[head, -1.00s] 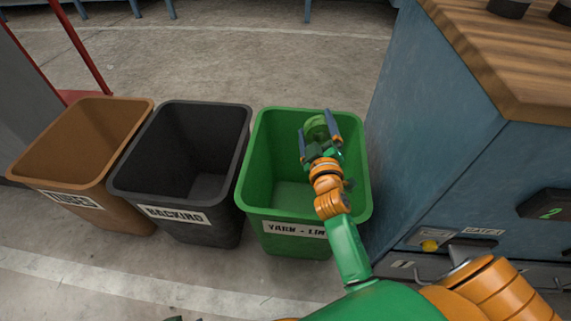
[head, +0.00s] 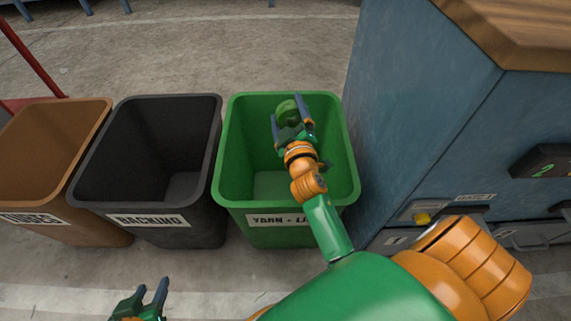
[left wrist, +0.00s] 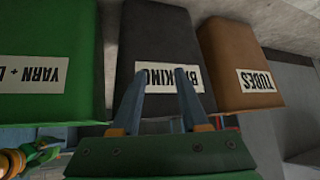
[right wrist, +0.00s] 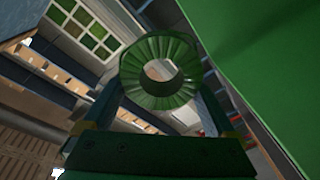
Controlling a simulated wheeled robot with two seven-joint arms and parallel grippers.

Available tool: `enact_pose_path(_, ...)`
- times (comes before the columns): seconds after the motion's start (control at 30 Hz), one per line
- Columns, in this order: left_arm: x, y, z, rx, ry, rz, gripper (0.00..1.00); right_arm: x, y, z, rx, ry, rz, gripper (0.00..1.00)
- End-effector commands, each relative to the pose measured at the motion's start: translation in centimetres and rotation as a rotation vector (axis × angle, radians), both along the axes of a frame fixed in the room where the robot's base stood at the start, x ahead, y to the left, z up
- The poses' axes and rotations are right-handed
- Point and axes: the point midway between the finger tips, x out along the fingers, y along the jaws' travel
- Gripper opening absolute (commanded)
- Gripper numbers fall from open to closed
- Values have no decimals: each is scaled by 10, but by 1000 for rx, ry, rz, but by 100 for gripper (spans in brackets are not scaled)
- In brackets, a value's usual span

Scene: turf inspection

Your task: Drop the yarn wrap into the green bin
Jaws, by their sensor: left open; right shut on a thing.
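The yarn wrap is a green ribbed ring (right wrist: 160,72) held between the fingers of my right gripper. In the head view the yarn wrap (head: 288,112) shows at the far part of the green bin's opening. My right gripper (head: 293,118) is shut on it, over the green bin (head: 232,185). How high they are against the rim is hard to tell. In the right wrist view a green bin wall (right wrist: 265,60) fills the right side. My left gripper (head: 150,300) is open and empty at the bottom of the head view, in front of the bins.
A black bin (head: 105,195) labelled BACKING stands left of the green bin, and a brown bin (head: 30,165) labelled TUBES stands further left. A blue cabinet (head: 420,110) with a wooden top stands close on the right. Concrete floor lies behind the bins.

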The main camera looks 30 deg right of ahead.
Motion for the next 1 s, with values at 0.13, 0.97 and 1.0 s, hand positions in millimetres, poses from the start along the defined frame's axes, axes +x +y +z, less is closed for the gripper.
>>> enact_pose_path(0.13, 23, -7, 18, -27, -149, -10, 44, 0, 0, -6, 0, 0, 0, 36)
enact_pose_path(0.97, 54, -19, 65, -80, -425, -29, 44, 0, 0, -12, 0, 0, 0, 100)
enact_pose_path(1.0, 54, -19, 65, -80, -425, -29, 44, 0, 0, -12, 0, 0, 0, 100)
